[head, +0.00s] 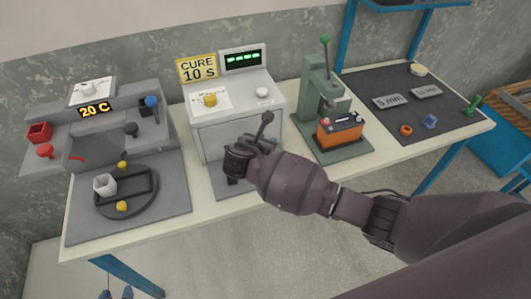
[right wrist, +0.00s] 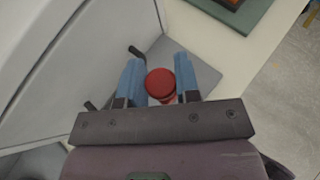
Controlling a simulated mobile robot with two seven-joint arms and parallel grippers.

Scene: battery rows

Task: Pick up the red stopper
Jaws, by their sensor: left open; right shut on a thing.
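My right arm comes in from the right in the head view, and its gripper (head: 238,165) is in front of the white cure box, with its fingers mostly hidden there. In the right wrist view the red stopper (right wrist: 160,84), with a round top, sits between the two blue fingers of my right gripper (right wrist: 160,88), which is shut on it. A grey mat lies below it. My left gripper (head: 116,294) shows only as two blue fingertips at the bottom left edge of the head view. They are apart, with nothing between them, below the table's front edge.
The cure box (head: 235,120) stands close behind the right gripper. A green press (head: 320,92) with an orange battery (head: 339,132) stands to its right. A dark mat (head: 450,95) holds small parts.

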